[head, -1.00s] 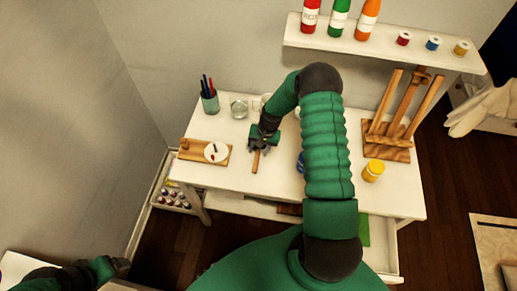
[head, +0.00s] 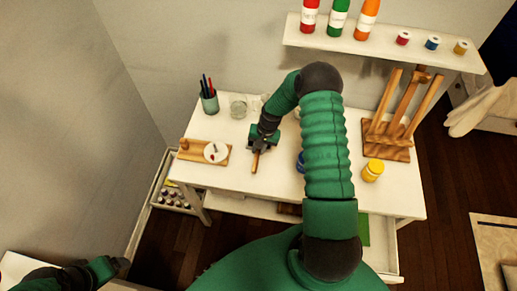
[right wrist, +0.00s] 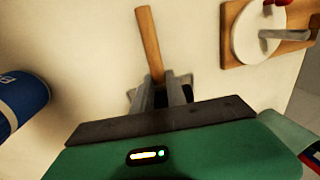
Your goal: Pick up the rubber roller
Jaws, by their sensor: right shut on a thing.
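The rubber roller shows as a light wooden handle (head: 255,163) on the white desk. Its handle also shows in the right wrist view (right wrist: 149,40), sticking out beyond the fingers. The rest of the roller is hidden by the gripper. My right gripper (head: 261,147) is low over the desk and shut on the roller; its two grey fingers (right wrist: 160,97) flank the handle's near end. My left gripper (head: 117,265) is at the lower left, away from the desk; its jaws are not clear.
A wooden board with a white disc (head: 216,152) lies left of the roller. A blue jar (right wrist: 20,102) stands on the other side. A brush cup (head: 209,101) and glass jar (head: 239,107) stand behind. A yellow jar (head: 373,171) and easel (head: 392,125) are at right, below a shelf (head: 385,48).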

